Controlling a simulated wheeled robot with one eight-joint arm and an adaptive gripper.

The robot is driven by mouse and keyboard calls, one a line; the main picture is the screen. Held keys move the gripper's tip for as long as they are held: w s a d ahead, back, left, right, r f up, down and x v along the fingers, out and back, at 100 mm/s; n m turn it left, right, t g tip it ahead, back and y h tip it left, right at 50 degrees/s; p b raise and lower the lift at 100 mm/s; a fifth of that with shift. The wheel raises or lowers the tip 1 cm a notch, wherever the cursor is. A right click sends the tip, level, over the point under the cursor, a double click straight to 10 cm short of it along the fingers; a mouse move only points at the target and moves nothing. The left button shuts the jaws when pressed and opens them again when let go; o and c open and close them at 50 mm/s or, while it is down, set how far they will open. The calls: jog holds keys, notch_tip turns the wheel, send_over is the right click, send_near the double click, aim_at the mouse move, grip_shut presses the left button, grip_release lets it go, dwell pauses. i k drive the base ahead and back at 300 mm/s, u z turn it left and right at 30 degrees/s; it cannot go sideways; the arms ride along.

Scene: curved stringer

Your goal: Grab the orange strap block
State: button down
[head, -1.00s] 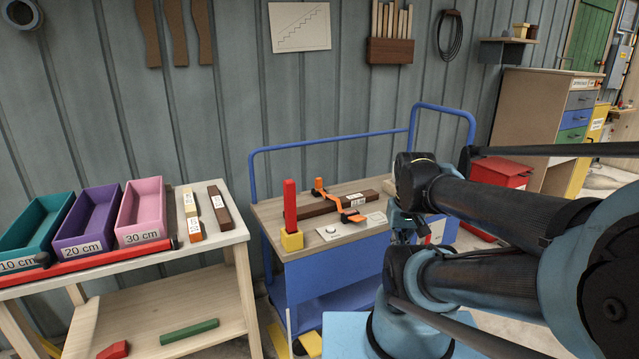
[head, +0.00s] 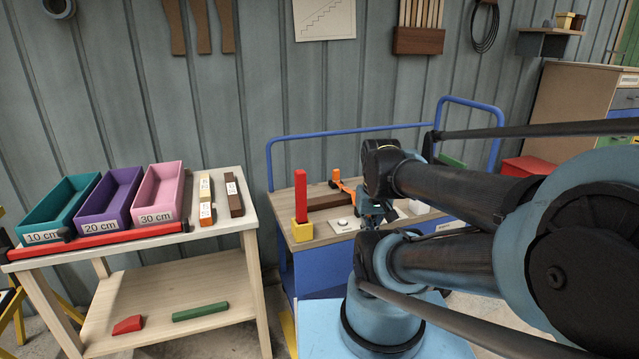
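An orange strap piece (head: 337,178) lies over a dark brown beam (head: 325,201) on the wooden top of the blue trolley (head: 322,236). Its right part is hidden behind my arm. On the left table, a pale stick with an orange end (head: 206,219) lies beside a dark brown stick (head: 234,196). My gripper (head: 376,216) hangs over the trolley top, in front of and to the right of the strap in the picture. It is small and partly hidden by my arm, so its fingers cannot be made out. I see nothing clearly held.
A red post in a yellow block (head: 301,231) stands at the trolley's left. A white panel with a round knob (head: 343,225) is near its front. Teal (head: 44,218), purple (head: 105,207) and pink (head: 157,199) bins stand on the left table (head: 218,236), behind a red bar.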

aim_at(335, 173)
jog(key=z, duration=0.2)
jog(key=k, duration=0.25)
jog(key=z, duration=0.9)
jog(key=k, duration=1)
jog(key=z, duration=0.4)
jog(key=i, duration=0.9)
jog(key=u, duration=1.25)
jog(key=i, duration=0.9)
jog(key=u, duration=0.4)
